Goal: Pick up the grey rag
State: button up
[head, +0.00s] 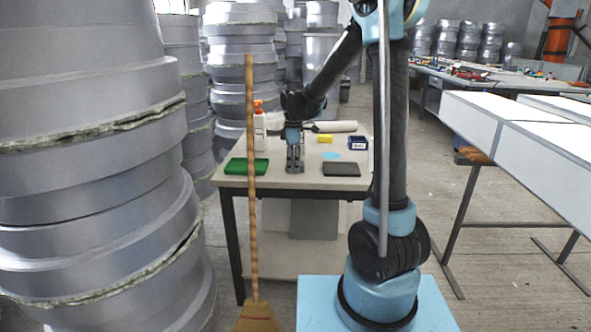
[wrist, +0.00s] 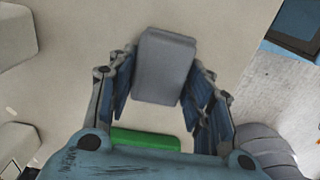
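The grey rag (wrist: 165,62) shows in the wrist view as a thick, folded, round-cornered block. It lies between the two fingers of my gripper (wrist: 163,80), which are spread apart along its sides. I see no clear grip on it, and whether the fingers touch it is hard to tell. In the head view my gripper (head: 295,168) points straight down at the front middle of the table, and the rag is mostly hidden there by the fingers.
On the table (head: 292,181) a green item (head: 240,167) lies left of my gripper and a dark grey slab (head: 341,169) right of it. Behind are a spray bottle (head: 260,130), a yellow block (head: 325,139) and a blue box (head: 358,143). A broom (head: 250,210) stands in front.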

jog(key=shift+c, duration=1.2)
jog(key=shift+r, duration=0.1)
notch_tip(320, 180, up, 10)
